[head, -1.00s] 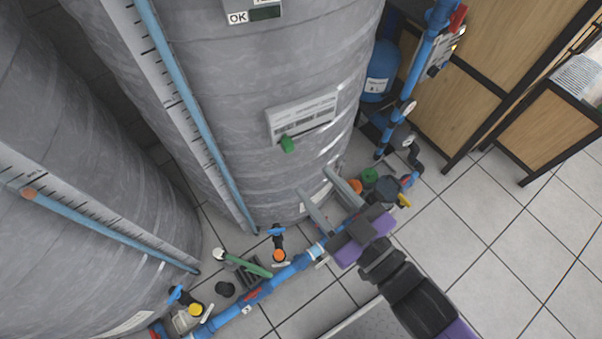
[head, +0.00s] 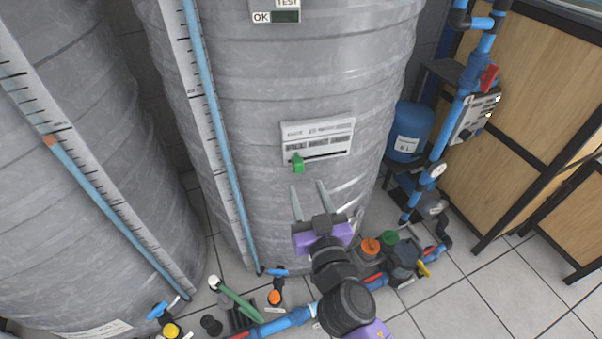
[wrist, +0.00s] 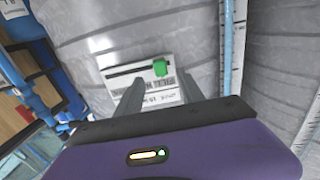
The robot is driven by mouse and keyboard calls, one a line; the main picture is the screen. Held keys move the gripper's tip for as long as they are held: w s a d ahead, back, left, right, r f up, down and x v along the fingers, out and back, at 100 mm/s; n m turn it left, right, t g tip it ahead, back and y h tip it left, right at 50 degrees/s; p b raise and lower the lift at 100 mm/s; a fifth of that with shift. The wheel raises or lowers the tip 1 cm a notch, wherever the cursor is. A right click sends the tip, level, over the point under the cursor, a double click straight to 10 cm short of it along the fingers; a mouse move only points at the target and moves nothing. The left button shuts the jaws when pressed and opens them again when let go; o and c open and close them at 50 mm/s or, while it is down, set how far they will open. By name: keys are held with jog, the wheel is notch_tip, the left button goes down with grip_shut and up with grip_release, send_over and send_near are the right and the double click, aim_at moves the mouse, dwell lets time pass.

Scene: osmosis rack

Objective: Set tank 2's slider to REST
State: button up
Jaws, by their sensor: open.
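A white slider plate (head: 327,137) with printed labels and a dark slot is on the front of the large grey tank (head: 255,85). Its green slider knob (head: 298,163) stands near the left end of the slot in the head view. In the wrist view the green knob (wrist: 161,68) shows beyond the fingers, on the upper edge of the plate (wrist: 150,85). My gripper (head: 308,187) is open and empty, below the knob in the head view, with its fingers pointing up toward the plate. The fingers (wrist: 155,90) do not appear to touch the knob. The label words are too small to read.
Blue pipes and valves (head: 285,322) run along the floor below the tank. A blue vessel (head: 409,132) and upright pipe (head: 450,125) stand right of it. A second grey tank (head: 75,130) with a level scale is at left. Open tiled floor (head: 480,290) lies at right.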

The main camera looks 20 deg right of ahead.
aim_at(300, 170)
jog(key=w, duration=0.4)
jog(key=w+d+p, duration=0.1)
jog(key=w, duration=0.2)
grip_shut()
jog(key=shift+d, duration=0.1)
dwell(1.3)
